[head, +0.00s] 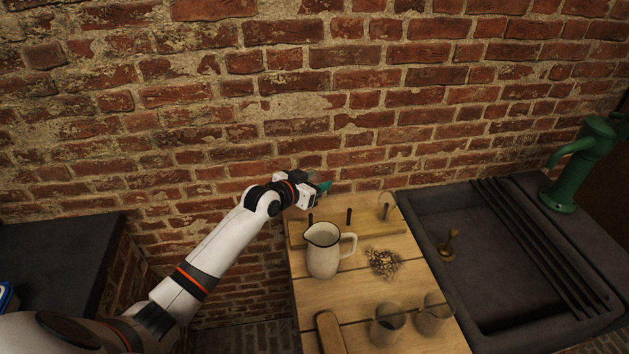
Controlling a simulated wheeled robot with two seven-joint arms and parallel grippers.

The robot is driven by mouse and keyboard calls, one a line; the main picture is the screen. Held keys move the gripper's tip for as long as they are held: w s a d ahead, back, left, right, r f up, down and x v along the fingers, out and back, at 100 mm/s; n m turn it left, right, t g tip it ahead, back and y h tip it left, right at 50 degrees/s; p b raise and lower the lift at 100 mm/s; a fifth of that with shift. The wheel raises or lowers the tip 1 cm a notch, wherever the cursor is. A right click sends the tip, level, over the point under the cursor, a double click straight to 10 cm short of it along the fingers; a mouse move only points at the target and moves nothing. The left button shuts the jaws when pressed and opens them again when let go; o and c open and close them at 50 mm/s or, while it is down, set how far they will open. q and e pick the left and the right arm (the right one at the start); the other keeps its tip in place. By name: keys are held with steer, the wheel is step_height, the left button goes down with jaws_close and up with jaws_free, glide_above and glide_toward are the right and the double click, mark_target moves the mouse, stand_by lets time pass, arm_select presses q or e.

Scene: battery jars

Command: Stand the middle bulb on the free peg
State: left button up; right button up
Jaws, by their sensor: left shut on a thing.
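My left gripper (322,188) is above the back left of the wooden table, close to the brick wall. It is shut on the middle bulb, whose clear glass I can hardly make out between the teal fingertips. Below and to the right, a wooden board carries a row of pegs. The left peg (310,218) and the middle peg (348,216) are dark and bare. A clear glass bulb (387,201) stands on the right peg. The gripper is above the board, apart from both bare pegs. My right gripper is not in view.
A cream pitcher (323,257) stands just in front of the pegs. A pile of small bits (383,262) lies beside it. Two glass jars (388,324) and a wooden block (330,333) are at the front. A dark sink (500,250) with a green pump (580,165) is at right.

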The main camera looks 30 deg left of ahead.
arm_select(q)
steer(key=shift+f+b, duration=1.25)
steer(key=shift+f, duration=0.4)
steer(key=shift+f+b, duration=2.65)
steer(key=shift+f, duration=1)
steer(key=o, duration=1.1)
steer(key=shift+o, duration=0.2)
steer(key=v, duration=1.2)
